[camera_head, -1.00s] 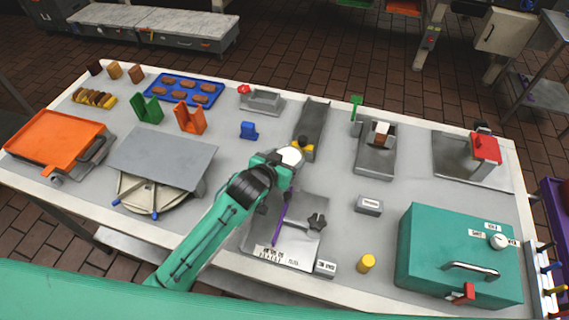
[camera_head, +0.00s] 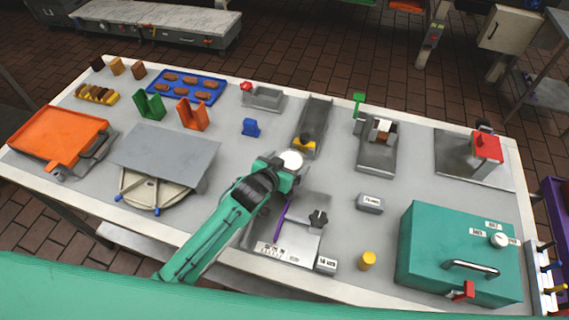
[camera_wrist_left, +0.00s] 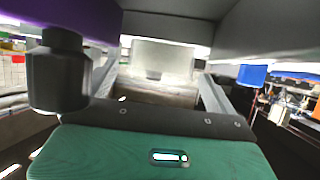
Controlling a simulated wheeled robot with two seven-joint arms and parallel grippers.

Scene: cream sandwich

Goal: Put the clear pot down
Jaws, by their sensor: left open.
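The clear pot (camera_head: 291,160) shows in the head view as a pale round top at the far end of my left arm, near the middle of the table. It also shows in the left wrist view as a whitish, see-through block (camera_wrist_left: 165,57) between the fingers. My left gripper (camera_head: 286,167) is open, with one finger on each side of the pot. The gripper hides the pot's lower part in the head view, so I cannot tell what its base rests on. My right gripper is not in view.
A grey chute (camera_head: 316,118) with a yellow piece stands just behind the pot. A metal plate with a purple bar (camera_head: 290,246) lies in front. A small grey labelled block (camera_head: 369,203) and a teal box (camera_head: 460,250) are to the right. A blue block (camera_head: 250,128) stands to the left.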

